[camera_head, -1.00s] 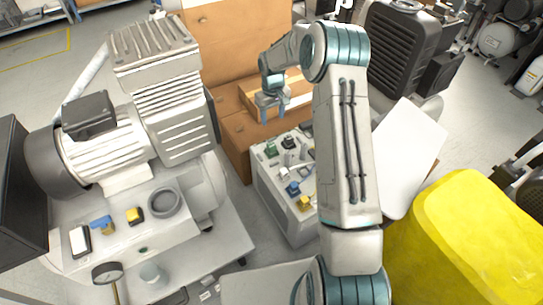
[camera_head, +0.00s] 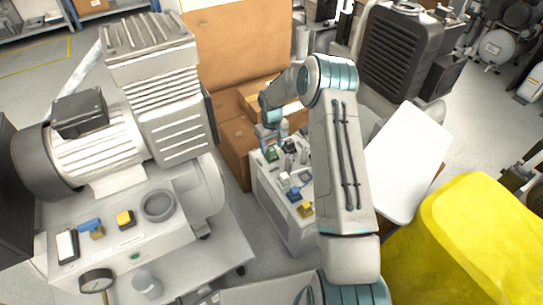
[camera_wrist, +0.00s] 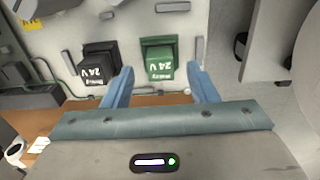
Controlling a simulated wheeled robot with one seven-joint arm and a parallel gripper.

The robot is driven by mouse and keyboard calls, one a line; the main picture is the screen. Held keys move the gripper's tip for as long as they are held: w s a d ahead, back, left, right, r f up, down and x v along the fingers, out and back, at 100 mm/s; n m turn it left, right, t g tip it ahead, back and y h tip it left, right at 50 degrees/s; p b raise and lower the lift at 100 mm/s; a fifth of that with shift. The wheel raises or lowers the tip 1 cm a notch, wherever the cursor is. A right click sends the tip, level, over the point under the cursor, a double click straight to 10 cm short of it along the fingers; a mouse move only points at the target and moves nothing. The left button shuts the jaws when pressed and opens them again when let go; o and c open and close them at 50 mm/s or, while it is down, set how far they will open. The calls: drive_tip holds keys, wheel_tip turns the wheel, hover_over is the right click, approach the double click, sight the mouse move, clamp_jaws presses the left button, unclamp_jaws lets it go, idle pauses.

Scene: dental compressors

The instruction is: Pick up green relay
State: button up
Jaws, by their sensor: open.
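The green relay (camera_wrist: 159,60) is a small block marked 24 V, mounted on a pale panel (camera_wrist: 215,20), which is the top of a grey cabinet in the head view (camera_head: 285,205). The relay also shows in the head view (camera_head: 271,155), at the cabinet's far left corner. My gripper (camera_wrist: 162,80) is open in the wrist view, with blue fingers. Its fingertips lie to either side of the relay's lower end in the picture. I cannot tell whether they touch it. In the head view my gripper (camera_head: 272,140) hangs over that far end of the cabinet.
A black 24 V relay (camera_wrist: 98,63) sits left of the green one, close to the left finger. Blue (camera_head: 293,195) and yellow (camera_head: 306,208) parts sit nearer on the cabinet. Cardboard boxes (camera_head: 235,140) stand behind. A large compressor (camera_head: 110,150) stands left.

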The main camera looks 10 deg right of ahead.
wheel_tip(320, 180, down, 2)
drive_tip(key=shift+f, duration=0.15)
drive_tip(key=c, duration=1.1)
